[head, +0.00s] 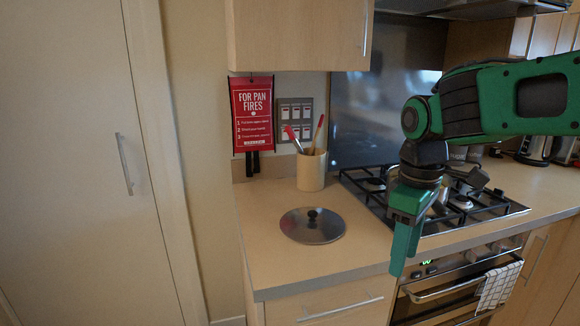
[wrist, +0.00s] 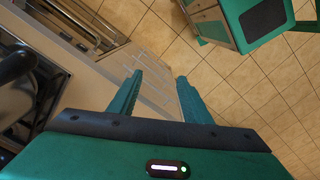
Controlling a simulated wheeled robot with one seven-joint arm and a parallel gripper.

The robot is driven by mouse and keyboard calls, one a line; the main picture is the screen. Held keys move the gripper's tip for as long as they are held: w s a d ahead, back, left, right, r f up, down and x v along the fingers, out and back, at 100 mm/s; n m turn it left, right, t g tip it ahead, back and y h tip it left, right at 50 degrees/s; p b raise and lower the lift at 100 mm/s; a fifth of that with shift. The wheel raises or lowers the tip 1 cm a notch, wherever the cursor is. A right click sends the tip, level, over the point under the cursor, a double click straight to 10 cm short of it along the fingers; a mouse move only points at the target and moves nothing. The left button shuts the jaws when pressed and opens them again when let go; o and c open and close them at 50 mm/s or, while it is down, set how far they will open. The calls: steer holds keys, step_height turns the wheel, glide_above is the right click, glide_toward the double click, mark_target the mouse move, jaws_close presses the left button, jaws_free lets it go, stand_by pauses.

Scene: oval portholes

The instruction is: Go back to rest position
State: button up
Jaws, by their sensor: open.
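My gripper (head: 404,246) is green and hangs pointing down in front of the hob, near the counter's front edge. In the wrist view its two fingers (wrist: 157,98) are apart with nothing between them. The floor and cabinet fronts show beyond the fingertips. My green arm reaches in from the right in the head view and hides part of the hob.
A pan lid (head: 325,230) lies on the counter (head: 272,270), left of my gripper. A utensil pot (head: 312,170) stands behind it. The gas hob (head: 487,212) holds metal cookware partly behind my arm. A towel (head: 497,287) hangs on the oven handle below.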

steer(key=s+d+f+m, duration=0.4)
steer(key=s+d+m, duration=0.4)
steer(key=s+d, duration=0.1)
steer(key=s+d+f+m, duration=0.4)
steer(key=s+d+m, duration=0.3)
steer(key=s+d, duration=0.2)
steer(key=shift+d+f+m, duration=0.4)
steer(key=shift+d, duration=0.25)
steer(key=shift+w, duration=0.1)
steer(key=shift+w+f, duration=0.25)
steer(key=shift+w, duration=0.35)
steer(key=shift+c, duration=0.7)
